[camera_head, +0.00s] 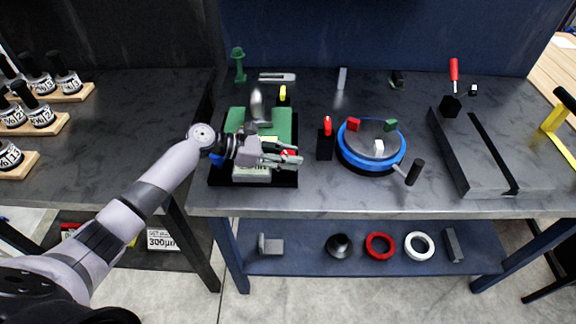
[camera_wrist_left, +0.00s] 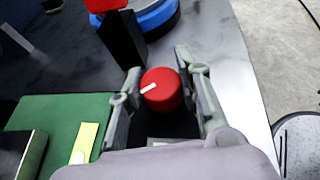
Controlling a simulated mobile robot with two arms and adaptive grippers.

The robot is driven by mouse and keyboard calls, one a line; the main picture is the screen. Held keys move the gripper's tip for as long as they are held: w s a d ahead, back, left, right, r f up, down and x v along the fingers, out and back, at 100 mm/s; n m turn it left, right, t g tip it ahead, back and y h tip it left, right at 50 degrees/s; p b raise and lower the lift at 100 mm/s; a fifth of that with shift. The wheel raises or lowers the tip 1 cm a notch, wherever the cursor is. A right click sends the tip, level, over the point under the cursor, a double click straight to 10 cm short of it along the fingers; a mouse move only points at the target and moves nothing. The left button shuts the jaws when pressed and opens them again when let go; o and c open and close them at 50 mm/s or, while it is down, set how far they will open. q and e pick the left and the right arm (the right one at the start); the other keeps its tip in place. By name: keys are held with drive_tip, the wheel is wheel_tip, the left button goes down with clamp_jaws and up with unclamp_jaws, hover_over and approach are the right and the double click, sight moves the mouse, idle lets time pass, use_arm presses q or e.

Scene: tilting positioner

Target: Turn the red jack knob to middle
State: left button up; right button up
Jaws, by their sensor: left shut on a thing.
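The red jack knob (camera_wrist_left: 162,92) is a round knob with a short white line on its face, at the front right of the green tilting positioner (camera_head: 240,118) in the head view. My left gripper (camera_wrist_left: 165,88) is shut on the knob, with one finger on each side of it in the wrist view. The white line points to the lower left in that view. In the head view the left gripper (camera_head: 288,155) covers most of the knob, and only a bit of red shows. My right gripper is not in view.
A black block with a red top (camera_head: 326,142) stands close beyond the gripper. To its right is a blue-rimmed round turntable (camera_head: 346,154) with a black handle. The bench front edge is close to the gripper.

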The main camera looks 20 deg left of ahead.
use_arm(q)
drive_tip(key=m+g+h+b, duration=0.1)
drive_tip(key=m+g+b, duration=0.2)
drive_tip(key=g, duration=0.1)
drive_tip(key=shift+w+f+m, duration=0.1)
drive_tip(key=shift+f+m, duration=0.05)
drive_tip(key=shift+m, duration=0.15)
drive_tip(key=shift+m+g+b, duration=1.3)
drive_tip(key=shift+m+g, duration=0.2)
drive_tip(key=shift+g, duration=0.3)
drive_tip(key=o, duration=1.1)
drive_tip(key=shift+o, duration=0.2)
drive_tip(key=v, duration=1.2)
